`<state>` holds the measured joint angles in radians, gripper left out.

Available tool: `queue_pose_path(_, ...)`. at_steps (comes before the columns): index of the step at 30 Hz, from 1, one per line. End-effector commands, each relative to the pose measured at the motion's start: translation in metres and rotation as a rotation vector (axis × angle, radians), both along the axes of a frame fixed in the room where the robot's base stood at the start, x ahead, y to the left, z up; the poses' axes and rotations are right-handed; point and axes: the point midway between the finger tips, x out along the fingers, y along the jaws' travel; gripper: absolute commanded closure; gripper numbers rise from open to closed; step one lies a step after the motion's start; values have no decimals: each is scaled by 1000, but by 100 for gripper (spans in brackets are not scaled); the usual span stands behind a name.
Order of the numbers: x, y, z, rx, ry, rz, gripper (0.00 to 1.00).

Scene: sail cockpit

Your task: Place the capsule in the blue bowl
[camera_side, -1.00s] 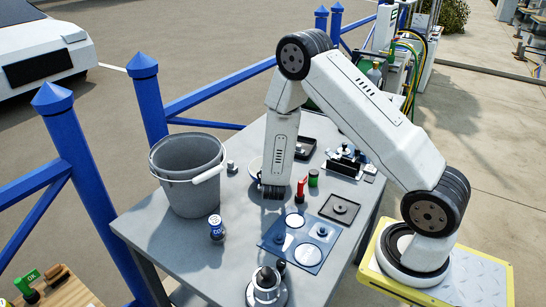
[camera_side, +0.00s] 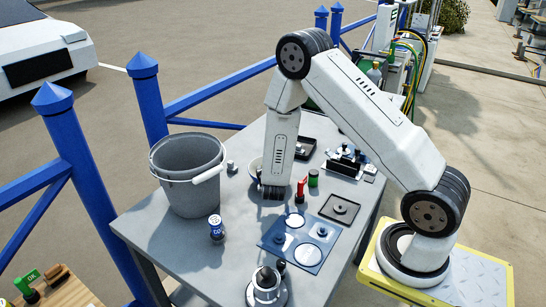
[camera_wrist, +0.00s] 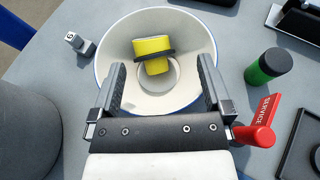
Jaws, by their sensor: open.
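The bowl (camera_wrist: 112,52), white inside with a blue outer edge, stands on the table below my gripper in the wrist view. In the side view only a sliver of the bowl (camera_side: 254,166) shows behind my gripper. A yellow capsule (camera_wrist: 153,45) with a dark band lies inside the bowl, towards its far side. My gripper (camera_wrist: 161,64) is open, with its two fingers apart over the near part of the bowl and the capsule between and beyond their tips. My gripper (camera_side: 273,190) points down in the side view, where the capsule is hidden.
A grey bucket (camera_side: 188,180) stands left of the bowl. A green cylinder (camera_wrist: 268,65) and a red service tag (camera_wrist: 257,128) are close on the right. A small grey block (camera_wrist: 80,44) is left of the bowl. A blue plate (camera_side: 298,240) lies nearer the front.

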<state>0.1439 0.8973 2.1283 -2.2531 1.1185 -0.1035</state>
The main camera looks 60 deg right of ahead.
Motion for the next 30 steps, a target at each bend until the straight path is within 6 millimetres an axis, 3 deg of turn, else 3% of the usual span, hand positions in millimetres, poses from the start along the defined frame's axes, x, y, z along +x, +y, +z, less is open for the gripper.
queue_pose_path(18,-43,68,32,0,-2,5,0)
queue_pose_path(30,-58,90,42,0,-1,2,0)
